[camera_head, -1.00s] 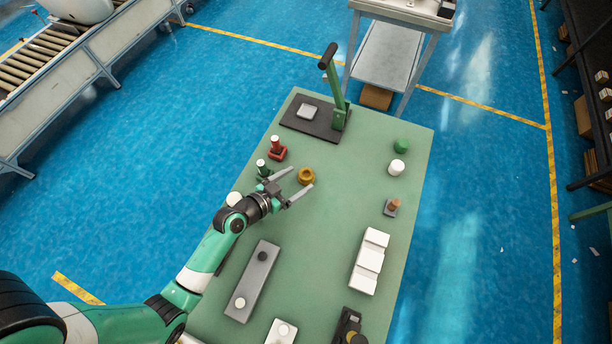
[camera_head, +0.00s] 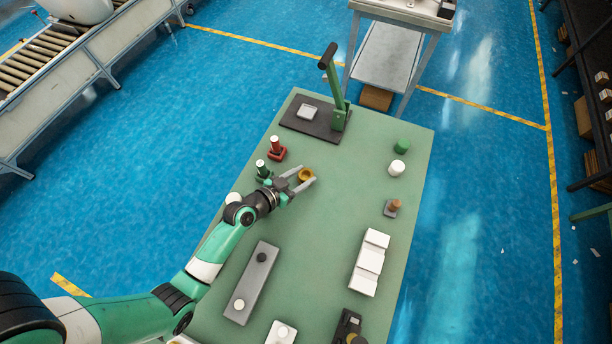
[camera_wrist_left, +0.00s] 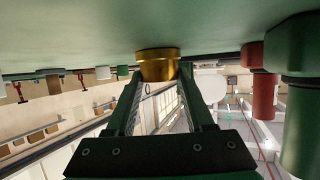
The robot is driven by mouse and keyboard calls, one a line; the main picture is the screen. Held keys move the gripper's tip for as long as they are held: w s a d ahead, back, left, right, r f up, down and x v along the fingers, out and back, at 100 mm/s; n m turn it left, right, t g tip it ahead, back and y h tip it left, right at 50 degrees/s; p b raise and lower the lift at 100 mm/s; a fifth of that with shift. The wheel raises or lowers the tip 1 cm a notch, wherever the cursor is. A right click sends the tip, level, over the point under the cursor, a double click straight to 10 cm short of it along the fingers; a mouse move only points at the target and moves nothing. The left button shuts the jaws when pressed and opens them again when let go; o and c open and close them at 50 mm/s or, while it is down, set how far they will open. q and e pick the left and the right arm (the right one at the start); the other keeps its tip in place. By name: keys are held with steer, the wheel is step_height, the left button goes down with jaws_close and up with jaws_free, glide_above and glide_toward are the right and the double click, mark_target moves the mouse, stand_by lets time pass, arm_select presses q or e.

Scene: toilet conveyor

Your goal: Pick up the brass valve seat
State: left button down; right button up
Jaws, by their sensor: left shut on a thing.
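The brass valve seat (camera_head: 306,174) is a small gold ring on the green table. It sits between the two fingertips of my left gripper (camera_head: 301,180), which is shut on it from both sides. In the left wrist view the brass valve seat (camera_wrist_left: 158,66) shows between the far ends of the fingers (camera_wrist_left: 158,85), against the green tabletop. I cannot tell any gap between it and the table. My right gripper is not in view.
A green part (camera_head: 263,167) and a red part (camera_head: 275,146) stand close left of the gripper. A dark-based lever press (camera_head: 318,122) is at the back. White and green cylinders (camera_head: 398,167), white blocks (camera_head: 369,262) and a grey bar (camera_head: 250,283) are also on the table (camera_head: 340,205).

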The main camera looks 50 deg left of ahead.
mark_target(302, 178)
arm_select(q)
steer(key=shift+r, duration=0.1)
steer(key=shift+r+p, duration=0.3)
steer(key=shift+r, duration=0.25)
step_height(302, 178, up, 3)
steer(key=shift+s+f+p, duration=0.1)
steer(key=shift+s+p, duration=0.05)
steer(key=shift+p, duration=0.65)
steer(key=s+d+r+p, duration=0.4)
steer(key=s+r, duration=0.5)
steer(key=s, duration=0.4)
steer(key=shift+d, duration=0.25)
